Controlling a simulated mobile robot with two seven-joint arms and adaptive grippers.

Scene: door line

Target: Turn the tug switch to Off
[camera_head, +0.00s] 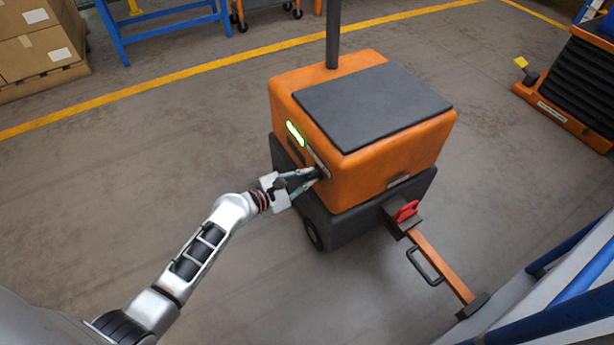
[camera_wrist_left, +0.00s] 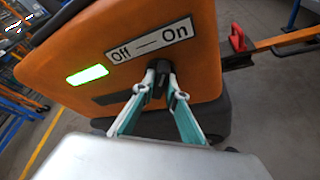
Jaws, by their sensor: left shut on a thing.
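The orange tug (camera_head: 345,150) with a dark top stands in the middle of the head view. Its side face carries a label plate (camera_wrist_left: 148,44) reading Off on the left and On on the right in the left wrist view. The dark switch knob (camera_wrist_left: 159,72) is just below the plate, nearer the On end. My left gripper (camera_head: 316,173) is at the tug's side with its fingers shut on the knob; it also shows in the left wrist view (camera_wrist_left: 160,84). The fingers hide part of the knob. My right gripper is not in view.
A green lit strip (camera_head: 295,133) is on the tug's side. An orange tow bar (camera_head: 442,266) with a red part (camera_head: 405,211) reaches out front right. Blue rails (camera_head: 575,290) stand at lower right, boxes (camera_head: 40,42) at upper left. The floor left of the tug is clear.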

